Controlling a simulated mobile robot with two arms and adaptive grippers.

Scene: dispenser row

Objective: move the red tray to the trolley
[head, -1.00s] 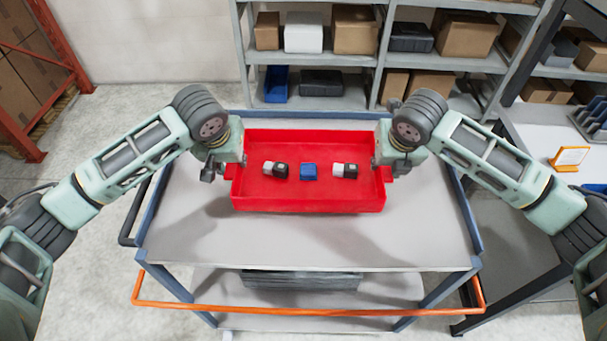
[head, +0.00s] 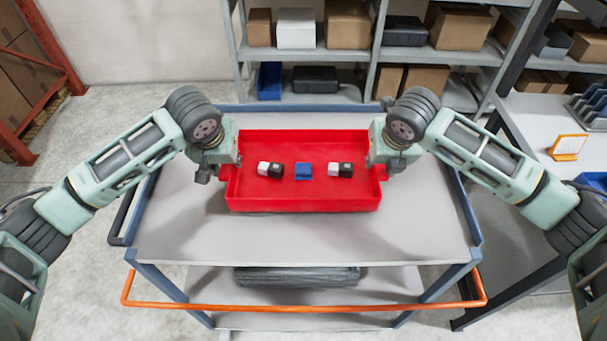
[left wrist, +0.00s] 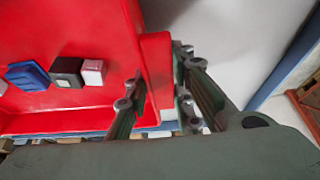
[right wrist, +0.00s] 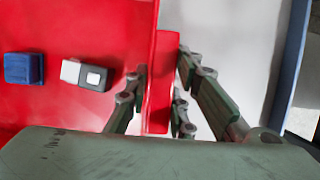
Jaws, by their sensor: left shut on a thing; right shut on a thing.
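The red tray (head: 300,198) is over the trolley's (head: 340,250) grey top, toward its back half; I cannot tell whether it rests on it. Inside the tray are a blue block (head: 304,171) and two black-and-white blocks (head: 270,169) (head: 341,170). My left gripper (head: 222,172) is shut on the tray's left end; the left wrist view shows its fingers (left wrist: 160,98) on both sides of the red handle. My right gripper (head: 382,170) is shut on the tray's right end, with its fingers (right wrist: 160,98) around the red handle in the right wrist view.
The trolley has blue edge rails and an orange front handle (head: 300,309), with a dark stack (head: 297,277) on its lower shelf. Shelving with boxes (head: 347,25) stands behind. A side table (head: 535,120) with an orange-framed sign (head: 567,147) is at the right.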

